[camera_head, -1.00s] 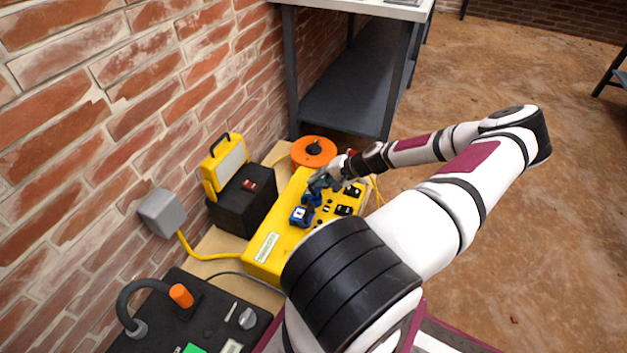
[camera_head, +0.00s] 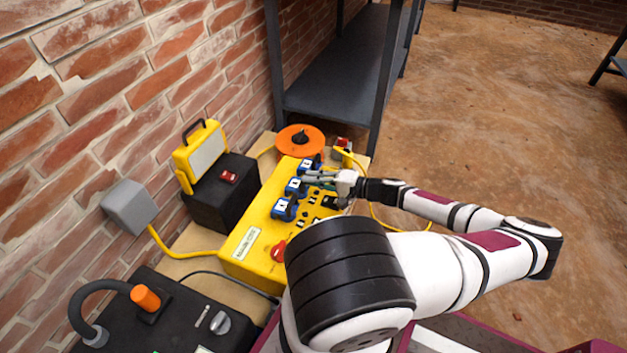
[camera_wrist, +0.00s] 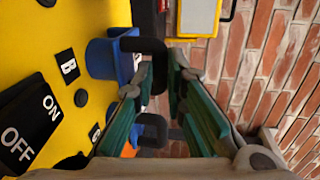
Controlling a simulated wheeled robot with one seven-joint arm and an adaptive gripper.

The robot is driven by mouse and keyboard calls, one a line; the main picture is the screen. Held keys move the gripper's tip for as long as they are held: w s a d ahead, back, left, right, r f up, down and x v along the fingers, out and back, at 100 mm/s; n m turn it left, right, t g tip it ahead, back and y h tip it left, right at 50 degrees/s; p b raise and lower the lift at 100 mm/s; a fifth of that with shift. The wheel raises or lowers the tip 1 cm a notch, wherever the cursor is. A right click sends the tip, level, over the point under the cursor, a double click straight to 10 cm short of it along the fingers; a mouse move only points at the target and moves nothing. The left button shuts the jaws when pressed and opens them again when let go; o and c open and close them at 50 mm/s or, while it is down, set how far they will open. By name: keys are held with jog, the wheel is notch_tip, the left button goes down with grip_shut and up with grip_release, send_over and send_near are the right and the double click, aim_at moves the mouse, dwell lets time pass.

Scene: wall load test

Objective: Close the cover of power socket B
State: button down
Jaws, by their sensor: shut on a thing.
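The yellow power box (camera_head: 262,222) carries several blue sockets in a row. The label B (camera_wrist: 68,67) sits beside a blue socket (camera_wrist: 103,58) in the wrist view. A black loop-shaped handle (camera_wrist: 148,46) stands out from that socket toward the wall side, so its cover looks raised. My gripper (camera_wrist: 156,76) has its green fingers on either side of this handle and is shut on it. In the head view my gripper (camera_head: 311,178) reaches from the right to the middle socket (camera_head: 296,187). The fingers partly hide the handle, and the exact cover angle is unclear.
A nearer blue socket (camera_head: 285,208) and a farther one (camera_head: 308,165) flank the middle one. Black switches and a red button (camera_head: 278,248) share the box. A work lamp (camera_head: 201,153) and brick wall stand left. An orange reel (camera_head: 300,140) is behind. Open floor lies right.

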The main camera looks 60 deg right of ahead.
jog(key=shift+w+a+f, duration=0.1)
jog(key=shift+a+f, duration=0.05)
jog(key=c, duration=1.6)
grip_release()
jog(key=shift+s, duration=0.4)
jog(key=v, duration=1.1)
